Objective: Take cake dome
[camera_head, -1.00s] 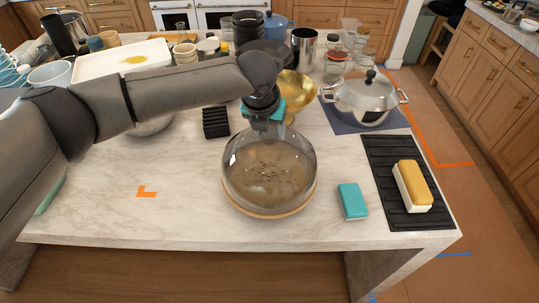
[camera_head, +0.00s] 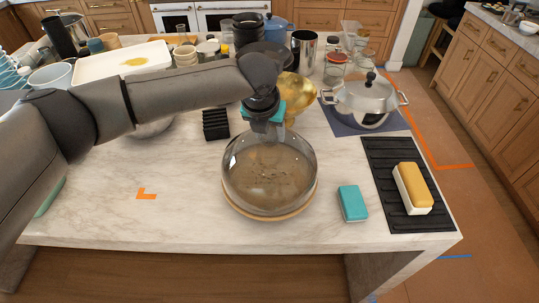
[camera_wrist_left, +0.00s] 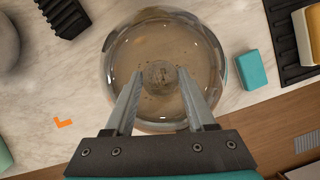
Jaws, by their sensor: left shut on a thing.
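The cake dome (camera_head: 269,172) is a clear glass cover on a round wooden base (camera_head: 270,216), near the middle front of the marble island. In the left wrist view the dome (camera_wrist_left: 122,62) shows from above, with its knob (camera_wrist_left: 161,75) between the fingers. My left gripper (camera_wrist_left: 160,82) is shut on the knob at the dome's top. In the head view the left gripper (camera_head: 266,130) comes down over the dome from above, and the arm partly hides the contact. The dome's rim appears to rest on the base. My right gripper is not in view.
A teal block (camera_head: 352,202) lies just right of the dome. A lidded pot (camera_head: 365,98), gold bowl (camera_head: 297,90) and black rack (camera_head: 215,123) stand behind. The left front counter is mostly clear.

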